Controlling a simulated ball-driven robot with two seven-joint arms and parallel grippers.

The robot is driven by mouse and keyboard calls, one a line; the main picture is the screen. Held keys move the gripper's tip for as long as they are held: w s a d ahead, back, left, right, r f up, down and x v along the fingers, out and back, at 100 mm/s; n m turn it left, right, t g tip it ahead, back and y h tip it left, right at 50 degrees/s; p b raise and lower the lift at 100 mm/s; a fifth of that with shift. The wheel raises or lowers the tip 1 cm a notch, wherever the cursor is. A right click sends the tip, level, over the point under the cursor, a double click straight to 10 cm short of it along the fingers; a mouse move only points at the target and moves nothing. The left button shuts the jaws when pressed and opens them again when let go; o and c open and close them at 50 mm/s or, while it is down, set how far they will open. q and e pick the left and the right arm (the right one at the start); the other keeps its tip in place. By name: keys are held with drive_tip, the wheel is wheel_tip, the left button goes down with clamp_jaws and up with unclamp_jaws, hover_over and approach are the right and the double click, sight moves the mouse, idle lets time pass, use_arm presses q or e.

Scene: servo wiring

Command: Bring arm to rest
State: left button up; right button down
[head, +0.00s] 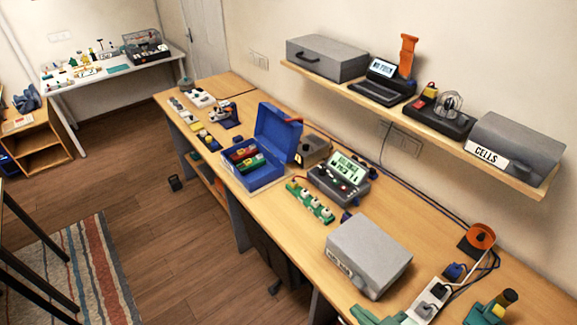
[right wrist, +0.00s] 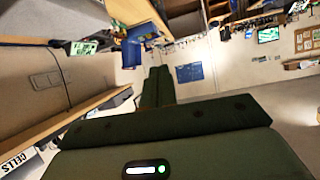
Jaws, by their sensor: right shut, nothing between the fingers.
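My right gripper (right wrist: 157,88) shows in the right wrist view, with its dark green body across the lower part of the picture. Its two fingers are together and shut, with nothing visible between them. It is held in the air, clear of the bench and the shelf. My left gripper is in neither view. In the head view a green shape (head: 376,316) is cut off by the bottom edge, and I cannot tell what it is.
The long bench (head: 222,88) holds an open blue case (head: 277,135), a green-screened device (head: 340,180), a grey box (head: 368,254) and an orange spool (head: 481,236) with cables. A wall shelf (head: 446,128) carries a CELLS box (head: 520,143). Floor is open left of the bench.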

drive_tip(key=s+d+r+n+g+h, duration=0.1)
drive_tip(key=s+d+r+g+h, duration=0.1)
drive_tip(key=d+r+h, duration=0.4)
drive_tip(key=s+d+r+g+h, duration=0.1)
drive_tip(key=d+r+g+h, duration=0.1)
drive_tip(key=d+r+h, duration=0.35)
drive_tip(key=s+a+f+g+y+b, duration=0.15)
drive_tip(key=f+b, duration=0.65)
drive_tip(key=f, duration=1.5)
drive_tip(key=s+a+f+g+y+b, duration=0.2)
drive_tip(key=f+b, duration=0.6)
drive_tip(key=f, duration=1.5)
use_arm(q)
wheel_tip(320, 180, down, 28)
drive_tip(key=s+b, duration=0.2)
drive_tip(key=b, duration=0.9)
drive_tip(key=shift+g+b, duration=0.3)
drive_tip(key=shift+b, duration=0.1)
use_arm(e)
drive_tip(key=s+f+m+g, duration=0.1)
drive_tip(key=s+f, duration=0.9)
drive_tip(key=f, duration=0.3)
drive_tip(key=s+d+f+m+g, duration=0.1)
drive_tip(key=s+f+m, duration=0.1)
drive_tip(key=s+f, duration=0.9)
wheel_tip(320, 180, down, 3)
drive_tip(key=shift+d+r+y, duration=0.15)
drive_tip(key=shift+d+y, duration=0.15)
drive_tip(key=shift+y, duration=0.1)
